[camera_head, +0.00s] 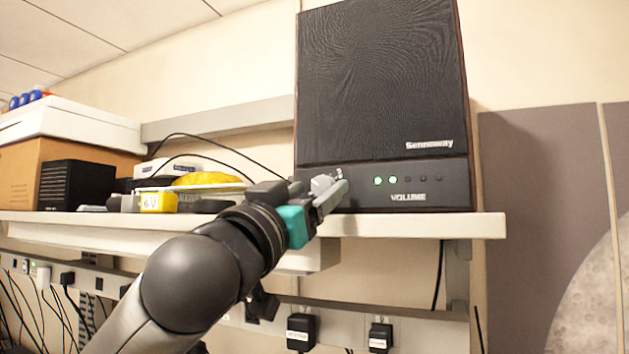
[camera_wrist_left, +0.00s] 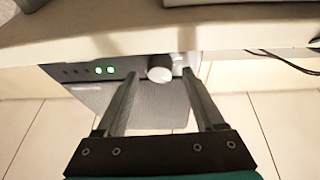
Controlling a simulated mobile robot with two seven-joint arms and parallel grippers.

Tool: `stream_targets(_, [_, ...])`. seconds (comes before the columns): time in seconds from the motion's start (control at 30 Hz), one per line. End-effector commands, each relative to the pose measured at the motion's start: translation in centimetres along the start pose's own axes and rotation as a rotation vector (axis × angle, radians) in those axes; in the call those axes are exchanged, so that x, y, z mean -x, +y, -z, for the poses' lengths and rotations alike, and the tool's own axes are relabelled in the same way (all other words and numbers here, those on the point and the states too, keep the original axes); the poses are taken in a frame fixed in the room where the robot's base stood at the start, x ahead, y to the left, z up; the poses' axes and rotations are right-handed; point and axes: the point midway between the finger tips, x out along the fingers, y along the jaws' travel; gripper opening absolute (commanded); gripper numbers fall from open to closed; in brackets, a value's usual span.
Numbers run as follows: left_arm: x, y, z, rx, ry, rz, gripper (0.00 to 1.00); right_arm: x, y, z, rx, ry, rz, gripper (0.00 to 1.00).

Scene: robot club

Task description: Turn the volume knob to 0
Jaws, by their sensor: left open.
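The black speaker (camera_head: 383,85) stands on the white shelf, with a front panel marked VOLUME (camera_head: 408,197). Two green lights (camera_head: 385,181) are lit on the panel, and the lights to their right are dark. My left gripper (camera_head: 331,189) is open at the left part of the panel. In the left wrist view its two fingers (camera_wrist_left: 160,76) lie on either side of the knob; contact is not clear. The gripper largely covers the knob in the head view. My right gripper is not in view.
The white shelf (camera_head: 440,225) runs under the speaker, its front edge close to my left arm. A yellow item (camera_head: 207,179), a 6V battery (camera_head: 158,201), a black box (camera_head: 76,186) and cables crowd its left side. Plugged adapters (camera_head: 301,329) hang below.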

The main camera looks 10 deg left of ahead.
Motion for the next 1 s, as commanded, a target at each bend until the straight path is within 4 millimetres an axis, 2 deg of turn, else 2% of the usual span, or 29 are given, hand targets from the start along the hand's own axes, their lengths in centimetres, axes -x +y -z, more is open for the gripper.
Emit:
stream_targets(0.37, [-0.49,0.00,-0.03,0.000,0.000,0.000,0.70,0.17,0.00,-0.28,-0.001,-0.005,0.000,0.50])
stream_targets(1.0, [-0.46,-0.01,-0.02,0.000,0.000,0.000,0.00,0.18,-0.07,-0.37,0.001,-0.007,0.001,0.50])
